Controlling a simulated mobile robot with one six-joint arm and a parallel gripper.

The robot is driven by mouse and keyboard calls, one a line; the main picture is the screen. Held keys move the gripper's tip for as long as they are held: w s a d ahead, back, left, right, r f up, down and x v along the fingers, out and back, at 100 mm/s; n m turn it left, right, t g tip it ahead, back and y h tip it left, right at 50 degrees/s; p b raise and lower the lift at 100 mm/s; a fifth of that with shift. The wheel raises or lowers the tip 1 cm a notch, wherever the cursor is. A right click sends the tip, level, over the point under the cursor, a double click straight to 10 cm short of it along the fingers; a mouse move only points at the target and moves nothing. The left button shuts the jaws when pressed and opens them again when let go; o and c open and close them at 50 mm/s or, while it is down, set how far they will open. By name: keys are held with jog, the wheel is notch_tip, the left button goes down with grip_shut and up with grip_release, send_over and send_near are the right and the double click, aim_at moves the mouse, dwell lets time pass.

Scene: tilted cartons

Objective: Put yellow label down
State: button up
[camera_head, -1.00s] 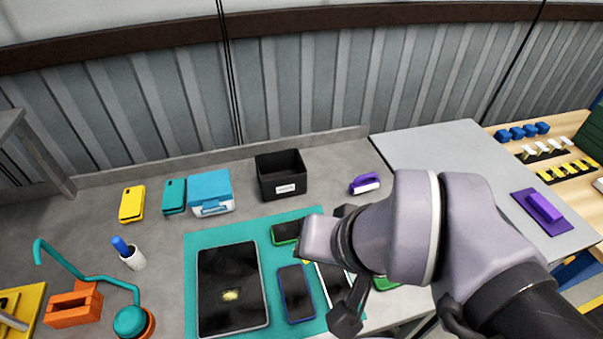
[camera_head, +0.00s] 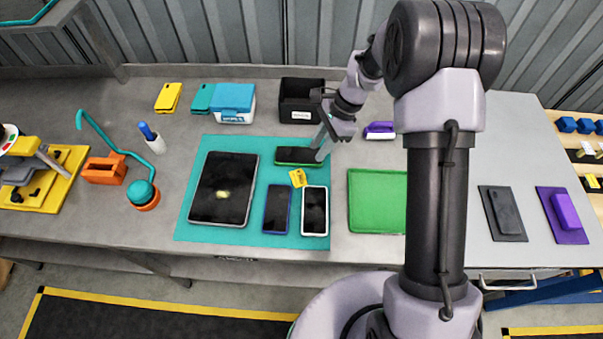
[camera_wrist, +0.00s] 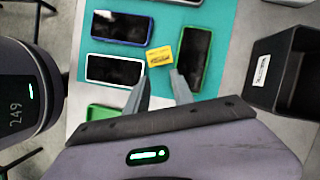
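The small yellow label (camera_head: 298,178) lies on the teal mat (camera_head: 255,238), between the green-edged phone (camera_head: 298,156) and the white-edged phone (camera_head: 314,210). Whether it touches a phone is unclear. In the wrist view the label (camera_wrist: 160,58) appears just beyond my fingertips, flat, with dark print. My gripper (camera_head: 321,155) is above the mat's upper right corner, up and right of the label in the head view. In the wrist view my two fingers (camera_wrist: 161,73) are apart with nothing between them.
A blue-edged phone (camera_head: 277,208) and a tablet (camera_head: 224,188) lie on the mat. A black bin (camera_head: 300,101) and a purple-and-white block (camera_head: 379,131) stand near my gripper. A green tray (camera_head: 375,201) is right of the mat.

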jog(key=b, duration=0.1)
send_over(305, 175)
jog(key=w+d, duration=0.1)
jog(key=d, duration=0.1)
notch_tip(305, 175, down, 5)
jog(key=shift+w+f, duration=0.1)
jog(key=shift+f, duration=0.1)
jog(key=x, duration=0.2)
jog(key=b+x, duration=0.1)
jog(key=x, duration=0.2)
jog(key=shift+w+d, duration=0.15)
jog(key=shift+d, duration=0.1)
grip_shut()
